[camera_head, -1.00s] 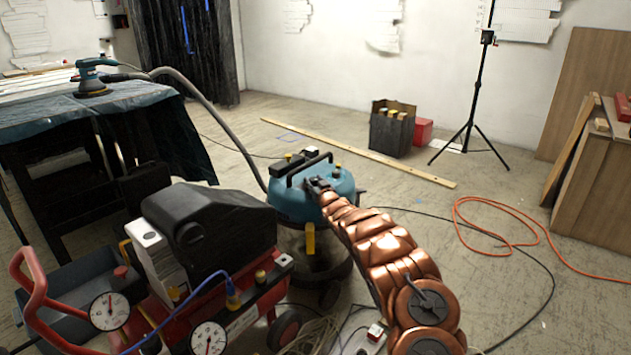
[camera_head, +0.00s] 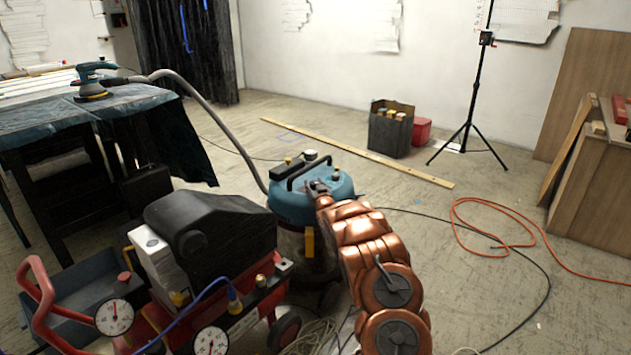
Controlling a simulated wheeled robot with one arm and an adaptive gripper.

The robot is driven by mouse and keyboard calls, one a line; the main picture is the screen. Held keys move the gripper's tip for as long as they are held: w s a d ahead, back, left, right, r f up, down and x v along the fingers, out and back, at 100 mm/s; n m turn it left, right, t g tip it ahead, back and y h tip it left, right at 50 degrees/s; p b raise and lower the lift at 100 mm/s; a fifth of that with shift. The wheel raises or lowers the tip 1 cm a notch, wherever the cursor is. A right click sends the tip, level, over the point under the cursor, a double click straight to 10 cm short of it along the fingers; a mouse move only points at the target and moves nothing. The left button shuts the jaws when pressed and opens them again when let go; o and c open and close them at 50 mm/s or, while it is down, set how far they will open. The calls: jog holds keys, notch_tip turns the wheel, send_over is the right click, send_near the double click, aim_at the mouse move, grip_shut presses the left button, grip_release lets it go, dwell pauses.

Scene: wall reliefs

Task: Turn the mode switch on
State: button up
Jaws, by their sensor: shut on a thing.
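A shop vacuum with a blue-green top (camera_head: 340,182), a dark handle and a yellow clip stands on the floor near the middle of the view. My copper-coloured arm reaches there from the lower right.
A red compressor (camera_head: 205,240) with gauges stands close in front at left. A grey hose (camera_head: 205,105) runs from the vacuum to a sander (camera_head: 93,82) on a covered table. An orange cable (camera_head: 455,225) lies on the open floor at right.

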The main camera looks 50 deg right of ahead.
jog(key=shift+w+a+r+m+g+h+p, duration=0.15)
jog(key=shift+a+m+g+h+p, duration=0.2)
jog(key=shift+h, duration=0.25)
jog(key=shift+m+g+h, duration=0.45)
jog(key=shift+m+h, duration=0.1)
jog(key=shift+h, duration=0.05)
jog(key=o, duration=1.2)
jog(key=shift+f, duration=0.25)
jog(key=shift+c, duration=0.2)
jog(key=shift+s, duration=0.25)
jog(key=v, duration=1.2)
jog(key=shift+r, duration=0.1)
